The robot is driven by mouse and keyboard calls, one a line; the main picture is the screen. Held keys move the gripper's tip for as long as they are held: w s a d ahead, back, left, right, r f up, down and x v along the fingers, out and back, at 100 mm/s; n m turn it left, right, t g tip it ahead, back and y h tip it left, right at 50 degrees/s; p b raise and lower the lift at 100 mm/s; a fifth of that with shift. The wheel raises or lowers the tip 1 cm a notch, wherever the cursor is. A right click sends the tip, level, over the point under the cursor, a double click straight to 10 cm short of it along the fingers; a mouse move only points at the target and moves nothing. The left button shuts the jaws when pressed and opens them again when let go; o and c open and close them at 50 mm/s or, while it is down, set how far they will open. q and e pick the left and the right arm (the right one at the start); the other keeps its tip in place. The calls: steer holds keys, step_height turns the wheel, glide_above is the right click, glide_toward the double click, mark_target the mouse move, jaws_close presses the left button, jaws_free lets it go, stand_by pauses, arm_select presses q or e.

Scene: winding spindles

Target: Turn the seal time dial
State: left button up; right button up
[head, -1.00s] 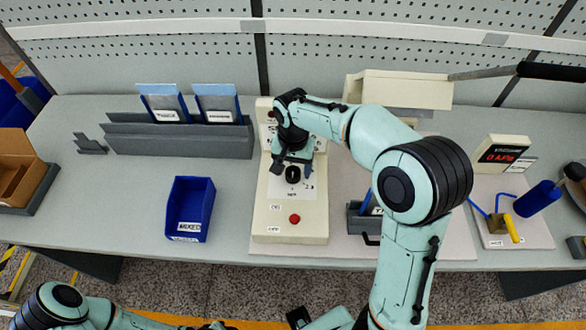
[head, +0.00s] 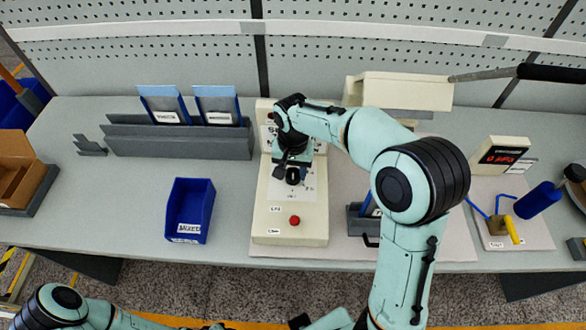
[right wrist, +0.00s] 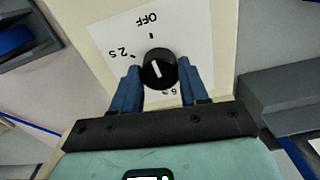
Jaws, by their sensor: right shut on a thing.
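The seal time dial (right wrist: 159,69) is a round black knob with a white line, on a white label plate marked OFF, 2 S and a partly hidden 6. It also shows in the head view (head: 293,175), on the cream control box (head: 262,222). My right gripper (right wrist: 160,80) is shut on the dial, one blue finger on each side. In the head view my right gripper (head: 293,172) reaches down onto the box from above. The white line lies slightly tilted; which mark it points at I cannot tell. My left gripper is out of view.
A red button (head: 295,220) sits on the box in front of the dial. A blue bin (head: 190,210) stands to the left, and a grey rack (head: 180,140) holds blue folders behind it.

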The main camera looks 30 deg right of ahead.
mark_target(293, 173)
steer(key=n, duration=0.5)
steer(key=shift+r+n+p, duration=0.1)
steer(key=shift+n+p, duration=0.2)
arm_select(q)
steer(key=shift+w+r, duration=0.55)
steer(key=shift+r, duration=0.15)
arm_select(e)
steer(key=n, duration=0.5)
steer(key=shift+n, duration=0.4)
steer(key=o, duration=1.1)
steer(key=shift+c, duration=0.2)
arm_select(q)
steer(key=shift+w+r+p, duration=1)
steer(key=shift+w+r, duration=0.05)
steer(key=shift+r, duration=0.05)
arm_select(e)
step_height(293, 173, up, 13)
steer(key=shift+r, duration=0.15)
